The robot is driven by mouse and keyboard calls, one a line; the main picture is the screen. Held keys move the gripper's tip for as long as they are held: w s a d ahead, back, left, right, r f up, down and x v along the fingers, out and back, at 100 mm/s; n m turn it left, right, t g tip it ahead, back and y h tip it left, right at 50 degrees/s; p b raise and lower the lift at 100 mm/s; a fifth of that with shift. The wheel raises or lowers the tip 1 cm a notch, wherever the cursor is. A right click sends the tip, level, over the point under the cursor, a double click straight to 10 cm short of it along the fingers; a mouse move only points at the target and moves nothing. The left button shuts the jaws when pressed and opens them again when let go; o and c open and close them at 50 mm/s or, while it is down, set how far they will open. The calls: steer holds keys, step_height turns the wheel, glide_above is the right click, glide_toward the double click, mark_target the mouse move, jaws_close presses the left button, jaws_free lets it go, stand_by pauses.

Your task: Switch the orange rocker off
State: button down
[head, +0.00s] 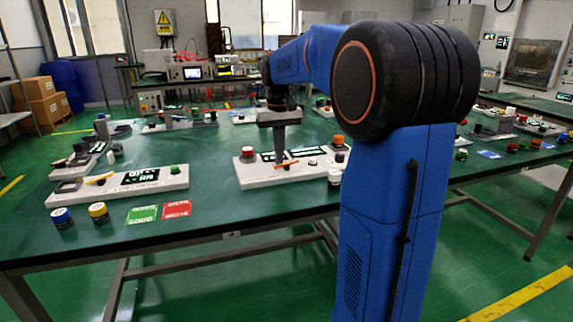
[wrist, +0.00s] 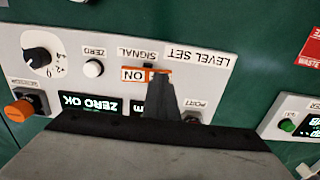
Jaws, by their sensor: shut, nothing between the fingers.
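The orange rocker (wrist: 132,75) is on the white panel in the wrist view, under the SIGNAL label. A face reading ON shows at its left, upside down in this picture. My gripper (wrist: 159,79) is shut and empty, its tips at the right part of the rocker and hiding some of it. I cannot tell whether they touch it. In the head view my gripper (head: 280,150) points down over the white panel (head: 262,179), with the orange rocker (head: 287,163) by its tips.
The panel also carries a black dial (wrist: 38,57), a white button (wrist: 93,68), an orange knob (wrist: 18,111) and a ZERO OK display (wrist: 78,103). Another panel (head: 118,186) stands to the left on the green table. Red and green cards (head: 177,209) lie near the front edge.

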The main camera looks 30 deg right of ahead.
step_height(320, 180, up, 7)
stand_by(1.1)
stand_by(0.4)
steer(key=s+a+f+n+t, duration=0.1)
steer(key=s+a+f, duration=0.1)
steer(key=s+a, duration=0.4)
steer(key=s+a+f+t, duration=0.1)
steer(key=s+a+f, duration=0.25)
steer(key=s, duration=0.45)
steer(key=s+a+f+n+t, duration=0.1)
steer(key=s+a+f, duration=0.2)
steer(key=s+f, duration=0.3)
steer(key=s+a+f+n+t, duration=0.1)
steer(key=s+a+f, duration=0.2)
steer(key=s+f, duration=0.4)
steer(key=s, duration=0.3)
steer(key=shift+a+t, duration=0.15)
steer(key=shift+t, duration=0.25)
